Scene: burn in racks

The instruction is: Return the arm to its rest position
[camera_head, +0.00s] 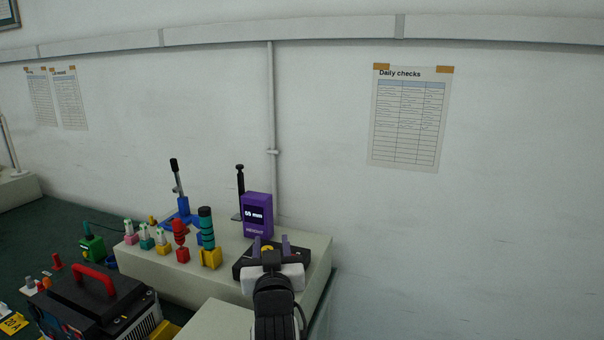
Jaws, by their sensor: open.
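My arm reaches forward from the bottom of the view, right of centre. My gripper (270,243) is at its far end, with two purple fingers standing apart. It is open, in front of the purple height gauge (257,215), whose display seems to read 55 mm. A small yellow thing (267,248) shows between the fingers near the gauge's dark base (302,258). I cannot tell whether the fingers touch it. My gripper hides part of that base.
A pale raised bench (215,283) holds a blue lever press (182,212), a teal-and-yellow stack (207,238), a red piece (181,240) and several small coloured parts. A black box with a red handle (95,278) stands at lower left.

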